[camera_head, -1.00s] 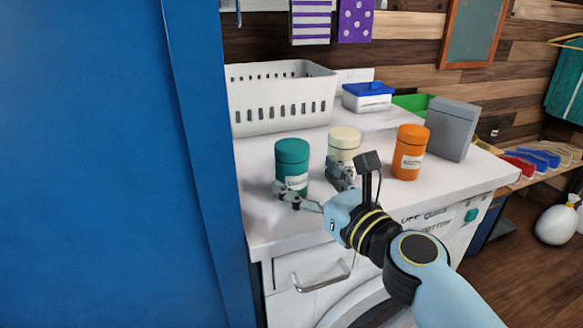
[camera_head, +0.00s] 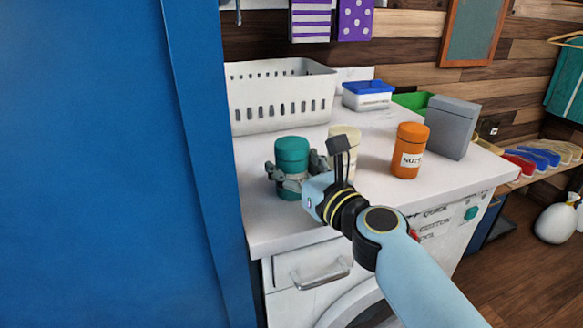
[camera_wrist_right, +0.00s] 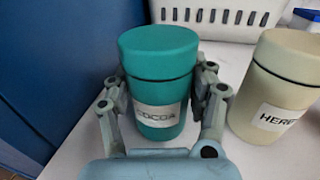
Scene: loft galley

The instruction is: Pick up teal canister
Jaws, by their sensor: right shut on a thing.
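The teal canister (camera_head: 292,153) stands upright on the white counter in the head view, near its left front. In the right wrist view the teal canister (camera_wrist_right: 160,62) shows a white label reading COCOA. My right gripper (camera_head: 292,178) is shut on it, with one finger on each side of its body. In the right wrist view the gripper (camera_wrist_right: 160,105) has its fingers along both sides of the label. The canister's base seems to rest on the counter. My left gripper is not in view.
A cream canister (camera_wrist_right: 285,85) stands close to the right of the teal one. An orange canister (camera_head: 410,150) and a grey box (camera_head: 452,127) stand farther right. A white basket (camera_head: 280,97) is behind. A tall blue panel (camera_head: 100,160) borders the counter's left side.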

